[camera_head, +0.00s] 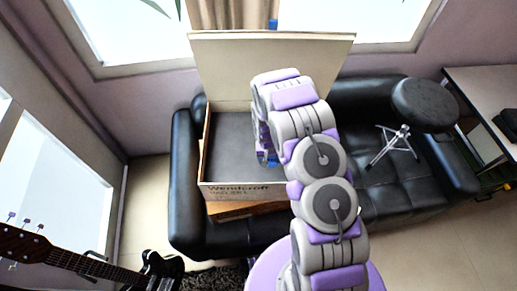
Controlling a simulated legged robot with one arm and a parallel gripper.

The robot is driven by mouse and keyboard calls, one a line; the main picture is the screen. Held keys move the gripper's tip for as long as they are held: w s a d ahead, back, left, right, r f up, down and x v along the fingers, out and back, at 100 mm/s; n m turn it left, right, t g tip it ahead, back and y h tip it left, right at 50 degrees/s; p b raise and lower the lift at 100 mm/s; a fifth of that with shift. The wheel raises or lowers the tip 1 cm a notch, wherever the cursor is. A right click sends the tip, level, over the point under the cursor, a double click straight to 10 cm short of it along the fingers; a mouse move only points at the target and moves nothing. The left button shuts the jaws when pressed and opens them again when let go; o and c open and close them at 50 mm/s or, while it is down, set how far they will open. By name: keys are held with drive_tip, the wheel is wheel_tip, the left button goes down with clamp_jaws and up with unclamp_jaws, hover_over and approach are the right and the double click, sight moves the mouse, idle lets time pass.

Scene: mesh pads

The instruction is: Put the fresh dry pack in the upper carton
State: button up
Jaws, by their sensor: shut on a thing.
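The upper carton (250,191) is a pale open box with dark lettering on its front and a dark grey inside. Its lid (265,65) stands up at the back. My arm reaches over the carton's right side and covers part of it. My gripper (266,157) points down at the carton's inside, mostly hidden behind my arm. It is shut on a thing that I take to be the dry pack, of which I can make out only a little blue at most.
A brown wooden-looking surface (238,211) shows under the carton. A black sofa (188,190) lies around it. A black round stool (425,103) with metal legs is at the right, near a table (488,90). A guitar (100,268) is at the lower left.

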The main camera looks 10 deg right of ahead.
drive_tip(key=w, duration=0.5)
drive_tip(key=shift+w+d+f, duration=0.15)
drive_tip(key=shift+w+f, duration=0.15)
drive_tip(key=shift+f, duration=0.05)
drive_tip(key=shift+w+a+f+b, duration=0.1)
drive_tip(key=shift+w+a+b, duration=0.3)
drive_tip(key=shift+w+a, duration=0.9)
drive_tip(key=shift+a, duration=0.1)
drive_tip(key=shift+a+f, duration=0.15)
drive_tip(key=shift+f, duration=0.05)
drive_tip(key=f, duration=0.1)
drive_tip(key=d+f, duration=0.1)
drive_tip(key=f, duration=0.1)
drive_tip(key=shift+d+b, duration=0.1)
drive_tip(key=shift+b, duration=0.2)
drive_tip(key=shift+d+f, duration=0.15)
drive_tip(key=shift+d, duration=0.1)
drive_tip(key=o, duration=0.7)
drive_tip(key=shift+a, duration=0.2)
drive_tip(key=o, duration=0.4)
drive_tip(key=shift+a, duration=0.45)
drive_tip(key=shift+o, duration=0.2)
drive_tip(key=shift+d+r, duration=0.2)
drive_tip(key=shift+d, duration=0.35)
wheel_tip(320, 180, up, 12)
drive_tip(key=a+p, duration=0.1)
